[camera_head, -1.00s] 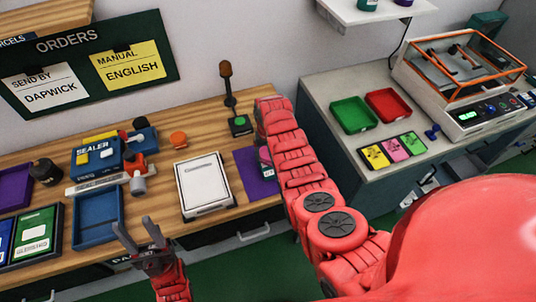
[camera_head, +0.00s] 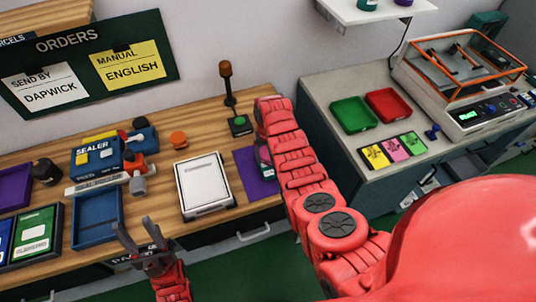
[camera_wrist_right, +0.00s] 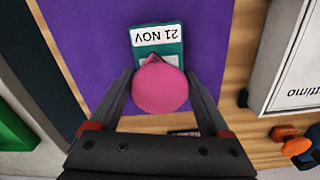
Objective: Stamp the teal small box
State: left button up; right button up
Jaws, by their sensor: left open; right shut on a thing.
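The teal small box (camera_wrist_right: 168,47) lies on a purple mat (camera_wrist_right: 85,50) in the right wrist view. It bears a white label reading "21 NOV". My right gripper (camera_wrist_right: 160,82) is shut on a stamp with a round pink handle (camera_wrist_right: 160,92), held over the near part of the box. The handle hides the stamp's foot, so I cannot tell whether it touches the box. My left gripper (camera_head: 136,234) is open and empty near the bench's front edge.
A white case (camera_head: 204,184) stands left of the mat, and a blue tray (camera_head: 97,217) further left. A sealer (camera_head: 97,157) and an orange knob (camera_head: 179,139) are behind.

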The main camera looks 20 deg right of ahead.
notch_tip(320, 180, up, 2)
jog(key=shift+r+p, duration=0.1)
jog(key=shift+p, duration=0.65)
notch_tip(320, 180, up, 2)
jog(key=shift+r+p, duration=0.1)
jog(key=shift+p, duration=0.5)
jog(key=shift+r+p, duration=0.45)
jog(key=shift+r, duration=0.85)
